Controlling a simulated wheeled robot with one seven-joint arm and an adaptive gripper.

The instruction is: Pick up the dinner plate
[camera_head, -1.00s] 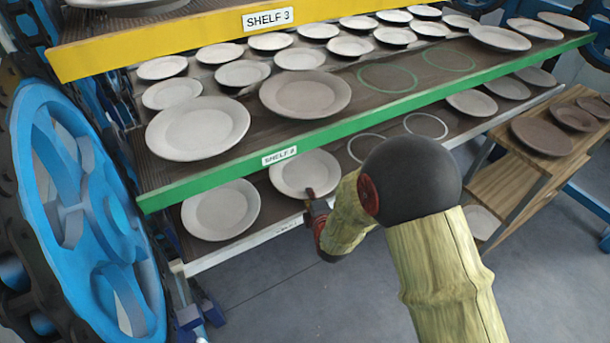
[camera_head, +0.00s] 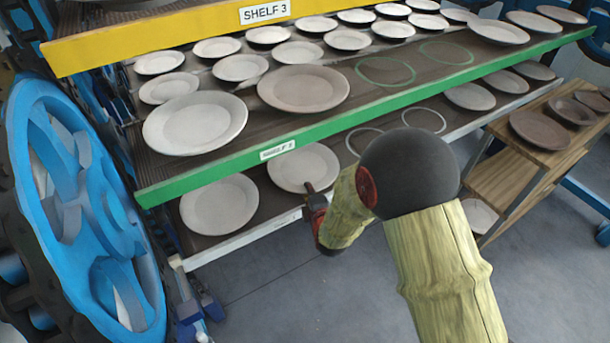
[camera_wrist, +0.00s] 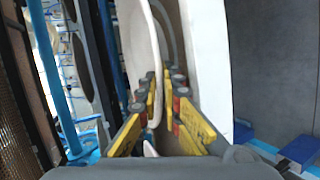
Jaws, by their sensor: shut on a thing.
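The dinner plate (camera_head: 303,166) is a round pale plate on the lower shelf, below the green-edged shelf. My gripper (camera_head: 309,187) reaches its front rim from the shelf's front edge. In the wrist view, my gripper's yellow fingers (camera_wrist: 159,92) are shut on the rim of the plate (camera_wrist: 138,45), one finger on each face. The plate seems level and at or very near the shelf surface; I cannot tell whether it is clear of it. My arm hides part of the shelf to the right.
Another pale plate (camera_head: 219,205) lies just left on the same shelf. The green-edged shelf (camera_head: 365,124) overhangs closely above. Empty ring marks (camera_head: 424,119) lie to the right. A blue wheel (camera_head: 75,215) stands at left, and a wooden rack (camera_head: 530,165) at right. The floor in front is open.

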